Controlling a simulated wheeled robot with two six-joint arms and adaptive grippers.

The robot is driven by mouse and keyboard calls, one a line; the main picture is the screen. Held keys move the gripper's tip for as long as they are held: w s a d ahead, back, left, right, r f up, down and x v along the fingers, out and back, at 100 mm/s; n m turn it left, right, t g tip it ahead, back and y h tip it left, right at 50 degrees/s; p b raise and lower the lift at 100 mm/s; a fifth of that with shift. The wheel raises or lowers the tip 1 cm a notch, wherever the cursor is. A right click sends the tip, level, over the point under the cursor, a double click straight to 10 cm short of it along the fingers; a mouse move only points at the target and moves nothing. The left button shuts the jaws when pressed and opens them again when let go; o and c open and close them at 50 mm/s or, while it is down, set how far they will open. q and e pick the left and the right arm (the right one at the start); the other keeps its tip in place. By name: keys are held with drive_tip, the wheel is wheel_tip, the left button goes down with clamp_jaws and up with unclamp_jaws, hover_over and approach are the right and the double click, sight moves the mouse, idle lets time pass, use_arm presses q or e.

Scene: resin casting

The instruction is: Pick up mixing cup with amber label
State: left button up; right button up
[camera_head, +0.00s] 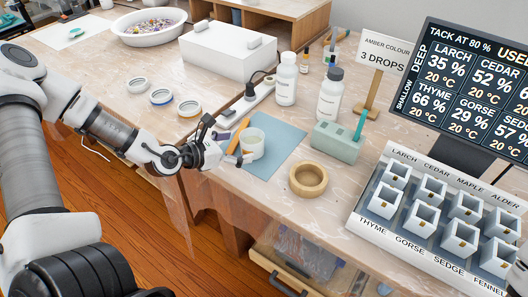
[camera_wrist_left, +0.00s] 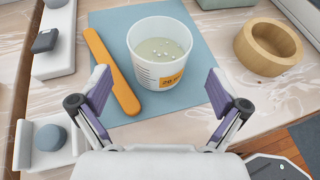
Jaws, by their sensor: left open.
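The mixing cup (camera_head: 253,146) is white with graduation marks and stands upright on a blue-grey mat (camera_head: 284,140). In the left wrist view the cup (camera_wrist_left: 152,72) holds pale, cloudy liquid with small white bubbles. Its amber label (camera_wrist_left: 171,79) faces my gripper. My left gripper (camera_head: 228,142) is open and empty at the cup's left side in the head view. In the left wrist view the gripper (camera_wrist_left: 160,92) has one finger on each side of the cup's near part, with gaps between them.
An orange stick (camera_wrist_left: 112,72) lies on the mat beside the cup, close to one finger. A wooden ring-shaped bowl (camera_head: 308,179), a green block (camera_head: 336,142) and white bottles (camera_head: 287,79) stand nearby. A moulds rack (camera_head: 405,245) is at right.

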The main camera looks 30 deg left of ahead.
use_arm(q)
drive_tip(key=b+x, duration=0.1)
drive_tip(key=x, duration=0.1)
drive_tip(key=b+x, duration=0.2)
drive_tip(key=x, duration=0.1)
drive_tip(key=shift+w+f, duration=0.15)
drive_tip(key=shift+f, duration=0.2)
drive_tip(key=shift+w+d, duration=0.15)
drive_tip(key=shift+w, duration=0.15)
drive_tip(key=shift+r, duration=0.15)
drive_tip(key=shift+c, duration=1.4)
drive_tip(key=c, duration=1)
